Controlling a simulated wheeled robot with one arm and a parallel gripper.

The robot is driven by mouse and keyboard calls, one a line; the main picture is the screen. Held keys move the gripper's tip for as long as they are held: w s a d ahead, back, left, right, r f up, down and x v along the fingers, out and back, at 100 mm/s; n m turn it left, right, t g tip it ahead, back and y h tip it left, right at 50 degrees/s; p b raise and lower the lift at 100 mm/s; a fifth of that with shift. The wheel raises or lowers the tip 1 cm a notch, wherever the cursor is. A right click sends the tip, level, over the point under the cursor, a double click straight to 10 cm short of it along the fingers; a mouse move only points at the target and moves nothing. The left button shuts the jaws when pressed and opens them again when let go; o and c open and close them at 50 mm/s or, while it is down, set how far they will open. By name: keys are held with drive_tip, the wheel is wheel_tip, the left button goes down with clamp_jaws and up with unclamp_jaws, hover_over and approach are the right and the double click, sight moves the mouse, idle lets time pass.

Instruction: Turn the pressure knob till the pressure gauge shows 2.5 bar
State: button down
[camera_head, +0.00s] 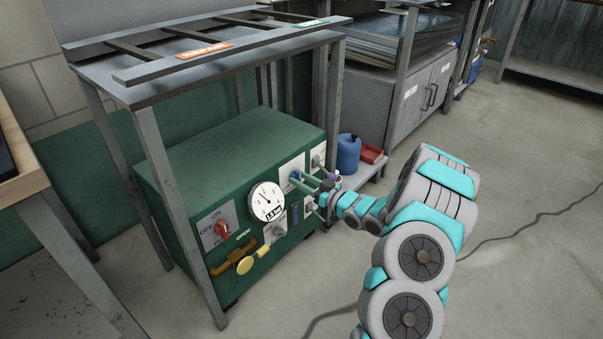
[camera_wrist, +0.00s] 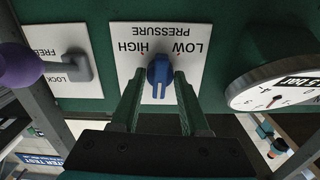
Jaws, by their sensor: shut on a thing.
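The pressure knob (camera_wrist: 159,70) is blue and sits on a white plate marked LOW, HIGH and PRESSURE, which appears upside down in the wrist view. My gripper (camera_wrist: 159,80) has its two green fingers closed on the knob's sides. In the head view my gripper (camera_head: 299,181) reaches the green cabinet's front from the right and partly covers the knob. The round white pressure gauge (camera_head: 267,201) is left of the gripper, with a red needle and a small readout that seems to say 1.8 bar. The gauge's edge also shows in the wrist view (camera_wrist: 270,92).
A grey lever (camera_wrist: 72,68) on a LOCK/FREE plate and a purple knob (camera_wrist: 15,65) are close beside the gripper. A red switch (camera_head: 222,229) and yellow handle (camera_head: 245,265) are lower left on the cabinet. A rack post (camera_head: 168,190) stands before the cabinet's left part.

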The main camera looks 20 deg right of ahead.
drive_tip(key=m+p, duration=0.3)
drive_tip(key=shift+r+m+p, duration=0.2)
drive_tip(key=shift+m+p, duration=0.15)
drive_tip(key=shift+m, duration=0.05)
drive_tip(key=shift+f+m+p, duration=0.2)
drive_tip(key=shift+m+p, duration=1.35)
drive_tip(key=shift+m, duration=0.45)
drive_tip(key=shift+f, duration=0.1)
drive_tip(key=shift+c, duration=2)
unclamp_jaws()
drive_tip(key=shift+s+d, duration=0.1)
drive_tip(key=v, duration=0.7)
drive_tip(key=shift+s+d+b, duration=0.15)
drive_tip(key=shift+s+b, duration=0.1)
drive_tip(key=shift+b, duration=0.2)
